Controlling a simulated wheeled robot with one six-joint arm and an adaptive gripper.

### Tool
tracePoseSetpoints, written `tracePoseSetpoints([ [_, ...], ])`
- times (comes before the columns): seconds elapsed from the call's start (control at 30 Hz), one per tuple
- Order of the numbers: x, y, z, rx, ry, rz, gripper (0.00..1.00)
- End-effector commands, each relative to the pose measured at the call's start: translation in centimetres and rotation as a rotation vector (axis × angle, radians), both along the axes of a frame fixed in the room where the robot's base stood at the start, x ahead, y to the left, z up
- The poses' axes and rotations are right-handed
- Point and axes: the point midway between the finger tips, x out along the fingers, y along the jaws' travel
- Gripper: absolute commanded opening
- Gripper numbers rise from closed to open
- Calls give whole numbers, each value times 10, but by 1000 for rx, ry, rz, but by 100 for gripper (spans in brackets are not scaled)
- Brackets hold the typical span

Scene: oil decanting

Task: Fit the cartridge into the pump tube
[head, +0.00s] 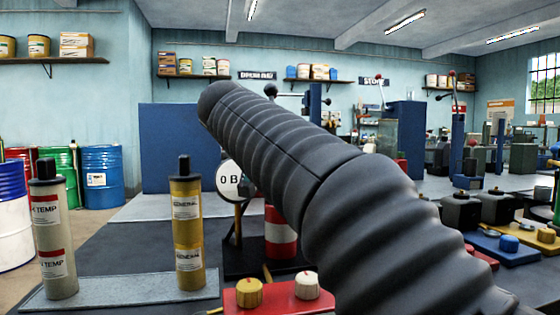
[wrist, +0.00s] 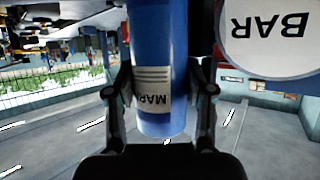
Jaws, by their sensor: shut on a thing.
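In the wrist view my gripper (wrist: 163,88) is shut on a blue cartridge (wrist: 150,40) with a white label reading "MAR", one finger on each side. The view is upside down, and the cartridge's other end runs out of the frame. A round white gauge marked BAR (wrist: 268,30) is close beside the cartridge. In the head view the gauge (head: 229,181) shows partly behind my arm. My arm hides the gripper and cartridge there. I cannot clearly make out the pump tube in either view.
A grey cartridge (head: 54,230) and a yellow cartridge (head: 187,235) stand upright on a grey strip (head: 120,298) at the left. A red block (head: 262,300) with two knobs is at the front. A red and white cylinder (head: 281,232) stands behind my arm. Black blocks (head: 497,208) stand at the right.

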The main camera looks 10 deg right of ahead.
Motion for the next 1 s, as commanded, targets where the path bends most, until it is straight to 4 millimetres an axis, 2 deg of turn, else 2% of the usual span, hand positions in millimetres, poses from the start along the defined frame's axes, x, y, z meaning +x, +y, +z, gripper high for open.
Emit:
tracePoseSetpoints([
  [0.5, 0, 0, -9, 0, -2, 0, 0],
  [0.53, 0, 0, -10, 0, 0, 0, 60],
  [0.6, 0, 0, -10, 0, 0, 0, 78],
  [1.0, 0, 0, -6, 0, 0, 0, 78],
])
